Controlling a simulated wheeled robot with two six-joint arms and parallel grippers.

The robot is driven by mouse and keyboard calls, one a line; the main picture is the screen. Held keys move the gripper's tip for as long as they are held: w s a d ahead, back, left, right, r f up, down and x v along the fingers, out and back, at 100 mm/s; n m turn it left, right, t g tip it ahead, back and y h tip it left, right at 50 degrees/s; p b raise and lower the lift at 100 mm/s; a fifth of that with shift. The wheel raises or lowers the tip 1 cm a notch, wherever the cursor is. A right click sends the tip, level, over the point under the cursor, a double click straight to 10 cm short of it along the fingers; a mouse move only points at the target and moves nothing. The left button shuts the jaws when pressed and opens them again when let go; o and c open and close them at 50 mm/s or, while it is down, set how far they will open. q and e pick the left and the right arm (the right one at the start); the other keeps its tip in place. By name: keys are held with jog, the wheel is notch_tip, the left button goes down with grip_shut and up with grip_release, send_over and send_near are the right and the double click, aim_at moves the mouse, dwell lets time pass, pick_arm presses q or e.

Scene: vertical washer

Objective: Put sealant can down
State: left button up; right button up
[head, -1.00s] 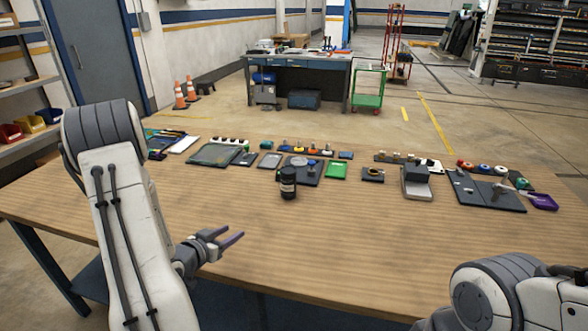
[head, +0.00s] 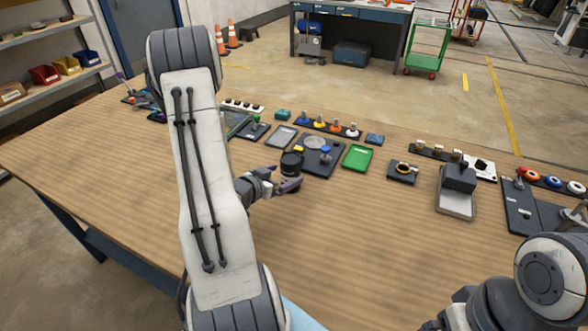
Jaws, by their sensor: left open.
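The sealant can (head: 291,163), a dark cylinder with a black lid, stands upright on the wooden table just in front of the dark square plate. My left gripper (head: 288,187) is open at the can, with its purple-tipped fingers low beside it. The fingers and wrist hide part of the can's lower body. I cannot tell whether the fingers touch it. Part of my right arm shows at the lower right, but its gripper is out of view.
The dark plate (head: 320,161) with a grey disc, a green tray (head: 357,158) and a black block with a yellow ring (head: 402,172) lie behind and right of the can. A grey device (head: 456,192) stands further right. The table's front middle is clear.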

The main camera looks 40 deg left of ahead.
aim_at(284, 172)
pick_arm(q)
jog(key=w, duration=0.1)
jog(key=w+a+f, duration=0.1)
jog(key=w, duration=0.1)
jog(key=shift+w+a+f+p, duration=0.15)
jog(key=shift+w+f+p, duration=0.05)
jog(key=shift+f+p, duration=0.1)
jog(key=p+x, duration=0.1)
jog(key=x, duration=0.3)
jog(key=shift+w+r+p, duration=0.1)
jog(key=shift+r+p, duration=0.1)
jog(key=shift+p, duration=0.15)
jog(key=shift+w+f, duration=0.3)
jog(key=shift+w, duration=0.15)
jog(key=shift+r, duration=0.1)
grip_shut()
